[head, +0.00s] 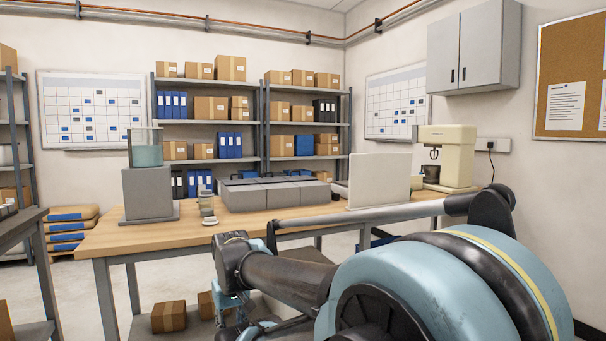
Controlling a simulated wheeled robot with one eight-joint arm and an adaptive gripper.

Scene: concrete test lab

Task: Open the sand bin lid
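I cannot make out a sand bin or its lid for certain in the head view. My arm fills the lower right and reaches left in front of the wooden workbench (165,228). My gripper (230,318) hangs at the arm's far end, low in front of the bench. It is partly hidden by the arm link, so its fingers are hard to make out. I see nothing clearly held in it.
On the bench stand a grey machine with a clear container (148,190), a small jar (207,203), grey blocks (275,193), a white panel (379,181) and a cream mixer (446,157). Cardboard boxes (169,317) sit on the lower shelf. Sacks (70,228) lie at left.

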